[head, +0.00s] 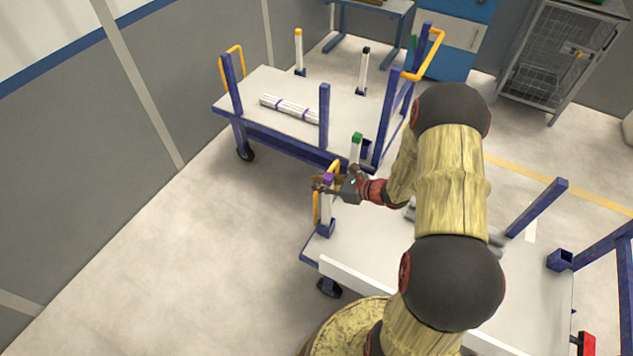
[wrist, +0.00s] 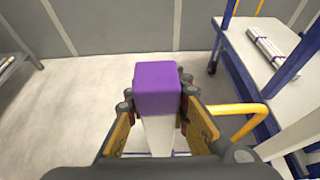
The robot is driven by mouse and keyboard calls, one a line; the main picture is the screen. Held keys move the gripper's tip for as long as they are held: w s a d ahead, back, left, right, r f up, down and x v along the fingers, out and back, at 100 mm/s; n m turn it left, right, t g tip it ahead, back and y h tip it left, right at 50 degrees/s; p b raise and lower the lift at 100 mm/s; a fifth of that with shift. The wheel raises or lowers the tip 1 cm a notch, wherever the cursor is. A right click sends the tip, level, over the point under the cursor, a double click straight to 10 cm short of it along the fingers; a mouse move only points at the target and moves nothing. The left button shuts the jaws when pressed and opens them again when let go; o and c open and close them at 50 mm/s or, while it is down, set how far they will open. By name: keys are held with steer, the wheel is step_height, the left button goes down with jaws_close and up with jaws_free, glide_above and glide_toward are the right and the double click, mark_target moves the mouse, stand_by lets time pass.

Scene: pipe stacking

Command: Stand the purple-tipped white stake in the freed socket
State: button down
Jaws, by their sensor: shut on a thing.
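The purple-tipped white stake (head: 326,207) is upright at the near cart's left corner. Its lower end meets a blue socket (head: 325,230); I cannot tell how deep it sits. My gripper (head: 330,186) is shut on the stake just below its purple tip. In the wrist view the purple cap (wrist: 158,88) stands up between my jaws (wrist: 157,115), with the white shaft below it. An empty-looking blue socket (head: 560,260) is on the near cart's right side.
The near cart (head: 350,250) is partly hidden by my arm. A green-tipped stake (head: 356,150) stands close behind my gripper. A yellow handle (wrist: 240,112) is just right of my jaws. The far cart (head: 260,85) carries bundled white rods (head: 289,107) and blue posts.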

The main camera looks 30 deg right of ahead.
steer(key=c, duration=1.6)
jaws_free()
steer(key=shift+o, duration=0.3)
steer(key=v, duration=1.2)
steer(key=shift+f, duration=0.1)
